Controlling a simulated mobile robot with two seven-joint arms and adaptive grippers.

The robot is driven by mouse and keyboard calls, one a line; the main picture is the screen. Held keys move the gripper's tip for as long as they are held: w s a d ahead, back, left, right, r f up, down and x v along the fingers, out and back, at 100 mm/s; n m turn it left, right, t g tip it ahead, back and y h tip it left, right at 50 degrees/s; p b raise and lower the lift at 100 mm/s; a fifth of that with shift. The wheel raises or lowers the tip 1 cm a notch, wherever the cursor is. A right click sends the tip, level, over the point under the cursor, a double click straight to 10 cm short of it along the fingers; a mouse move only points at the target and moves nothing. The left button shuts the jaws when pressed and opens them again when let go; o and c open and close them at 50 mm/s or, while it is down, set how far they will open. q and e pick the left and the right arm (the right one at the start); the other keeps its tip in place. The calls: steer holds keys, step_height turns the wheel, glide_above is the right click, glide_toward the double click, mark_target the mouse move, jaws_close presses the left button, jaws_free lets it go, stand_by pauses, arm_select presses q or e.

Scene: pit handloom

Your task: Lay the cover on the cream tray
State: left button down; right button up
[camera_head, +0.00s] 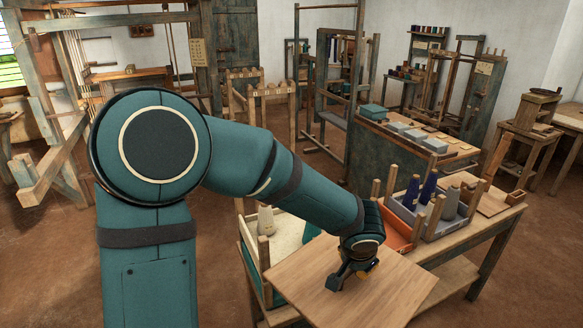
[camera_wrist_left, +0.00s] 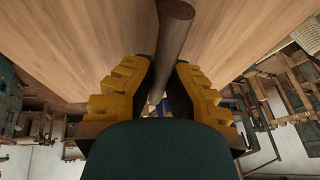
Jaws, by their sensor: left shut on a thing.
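The cover is a flat square wooden board (camera_head: 385,297), tilted in the head view, with a dark round bar as handle (camera_wrist_left: 172,40). My left gripper (camera_head: 352,275) is over the middle of the board. In the left wrist view its yellow fingers (camera_wrist_left: 160,98) are shut on the bar, with the board (camera_wrist_left: 85,40) just beyond. The cream tray (camera_head: 285,243) is behind and left of the board, with a pale cone (camera_head: 265,221) in it. The board hides the tray's near right part; I cannot tell if they touch. My right gripper is out of view.
An orange tray (camera_head: 397,240) and a grey tray (camera_head: 433,228) with dark blue and grey cones stand to the right, with upright wooden posts around them. Another wooden board (camera_head: 478,195) lies at the table's right. A bench with grey boxes (camera_head: 410,132) stands behind.

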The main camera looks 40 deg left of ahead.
arm_select(q)
steer(key=shift+a+r, duration=0.1)
steer(key=shift+r, duration=0.25)
